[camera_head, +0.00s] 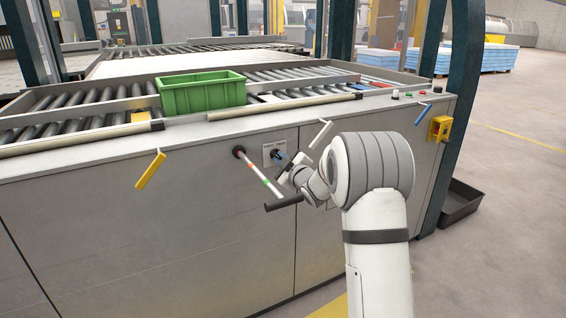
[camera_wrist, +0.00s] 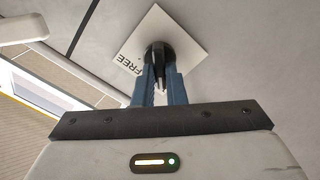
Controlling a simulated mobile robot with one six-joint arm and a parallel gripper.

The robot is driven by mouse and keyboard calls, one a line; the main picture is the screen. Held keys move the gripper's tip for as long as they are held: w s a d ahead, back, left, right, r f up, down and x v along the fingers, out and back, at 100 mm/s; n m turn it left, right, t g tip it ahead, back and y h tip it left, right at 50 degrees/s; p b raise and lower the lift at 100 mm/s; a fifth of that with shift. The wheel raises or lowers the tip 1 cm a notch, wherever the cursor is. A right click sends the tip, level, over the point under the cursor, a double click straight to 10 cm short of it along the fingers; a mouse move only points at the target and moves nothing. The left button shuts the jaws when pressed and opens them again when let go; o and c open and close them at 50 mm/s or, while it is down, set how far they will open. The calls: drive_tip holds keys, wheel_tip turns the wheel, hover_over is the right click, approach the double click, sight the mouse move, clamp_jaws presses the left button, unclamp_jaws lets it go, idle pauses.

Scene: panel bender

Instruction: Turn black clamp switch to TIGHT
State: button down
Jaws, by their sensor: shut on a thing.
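The black clamp switch (camera_wrist: 159,52) sits on a pale square label plate (camera_wrist: 188,32) on the machine's front panel. The word FREE shows on the plate in the wrist view; the rest of its lettering is hidden. My gripper (camera_wrist: 158,82) has its blue fingers shut on the switch. In the head view my gripper (camera_head: 281,158) reaches the panel beside the label plate (camera_head: 268,152), and the switch is hidden behind the fingers. I cannot tell which way the switch points.
A lever with a black grip (camera_head: 284,202) sticks out just left of my gripper. White (camera_head: 321,134), yellow (camera_head: 151,170) and blue (camera_head: 424,113) handles hang along the panel's top. A green crate (camera_head: 203,97) stands on the rollers. A black tray (camera_head: 461,207) lies on the floor at right.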

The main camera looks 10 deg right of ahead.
drive_tip(key=shift+d, duration=0.1)
drive_tip(key=c, duration=1.5)
unclamp_jaws()
drive_tip(key=v, duration=0.7)
drive_tip(key=shift+s+d+p, duration=0.1)
drive_tip(key=shift+s+p, duration=0.2)
drive_tip(key=shift+s, duration=0.05)
